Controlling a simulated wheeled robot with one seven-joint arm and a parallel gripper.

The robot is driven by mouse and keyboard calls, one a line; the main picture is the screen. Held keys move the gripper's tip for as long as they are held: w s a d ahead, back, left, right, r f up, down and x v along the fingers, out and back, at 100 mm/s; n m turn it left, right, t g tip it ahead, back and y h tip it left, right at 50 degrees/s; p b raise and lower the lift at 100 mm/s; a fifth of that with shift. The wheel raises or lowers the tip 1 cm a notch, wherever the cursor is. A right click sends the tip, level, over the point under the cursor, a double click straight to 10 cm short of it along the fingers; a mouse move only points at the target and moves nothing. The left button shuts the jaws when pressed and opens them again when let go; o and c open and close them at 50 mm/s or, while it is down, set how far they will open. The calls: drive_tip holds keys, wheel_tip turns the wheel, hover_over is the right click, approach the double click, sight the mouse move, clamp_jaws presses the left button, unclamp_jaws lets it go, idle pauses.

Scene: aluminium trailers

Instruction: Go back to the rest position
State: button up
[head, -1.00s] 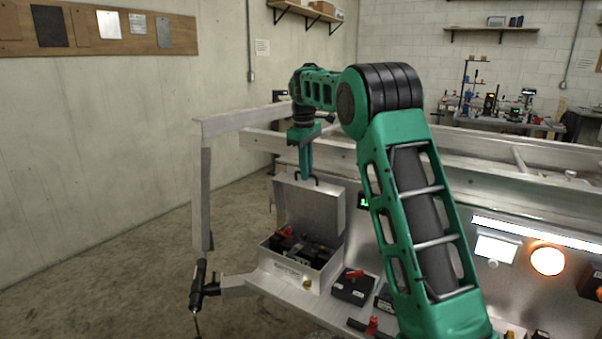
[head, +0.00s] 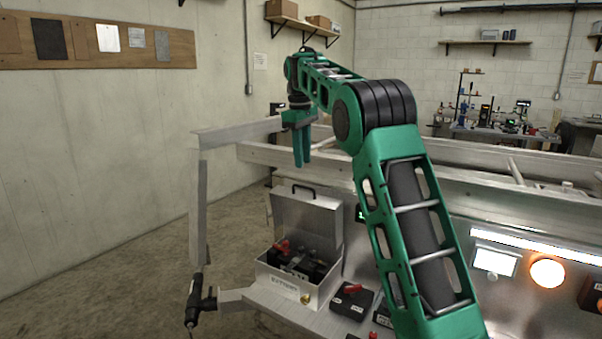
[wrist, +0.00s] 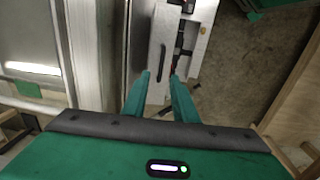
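My gripper (head: 301,160) hangs pointing down above the metal toolbox (head: 285,291), clear of it. In the wrist view its two green fingers (wrist: 160,88) stand apart with nothing between them. The toolbox lid (head: 306,224) is raised, with a dark handle (head: 303,188) on its top edge. Dark and red items (head: 290,255) lie inside the box. The box also shows beyond the fingertips in the wrist view (wrist: 157,50).
The toolbox stands on a metal shelf (head: 240,298) beside aluminium trailer rails (head: 270,155). A black drill-like tool (head: 197,303) hangs at the shelf's left end. Black boxes (head: 352,300) lie right of the toolbox. Floor at left is clear.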

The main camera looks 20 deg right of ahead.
drive_tip(key=shift+r, duration=0.75)
drive_tip(key=s+d+f+m, duration=0.2)
drive_tip(key=s+d+m, duration=0.1)
drive_tip(key=s, duration=0.9)
drive_tip(key=s+d+f+m, duration=0.2)
drive_tip(key=s+d+m, duration=0.15)
drive_tip(key=s, duration=0.75)
drive_tip(key=s+a+f+m, duration=0.1)
drive_tip(key=s+f+m, duration=0.1)
drive_tip(key=s+f, duration=0.3)
drive_tip(key=s+a+f+m, duration=0.2)
drive_tip(key=s+f, duration=0.4)
drive_tip(key=s, duration=0.7)
drive_tip(key=s+a+f+m+y, duration=0.1)
drive_tip(key=s+f+m, duration=0.1)
drive_tip(key=s+f, duration=0.4)
drive_tip(key=s, duration=0.4)
drive_tip(key=shift+a+g, duration=0.3)
drive_tip(key=shift+a, duration=0.05)
drive_tip(key=shift+m, duration=0.25)
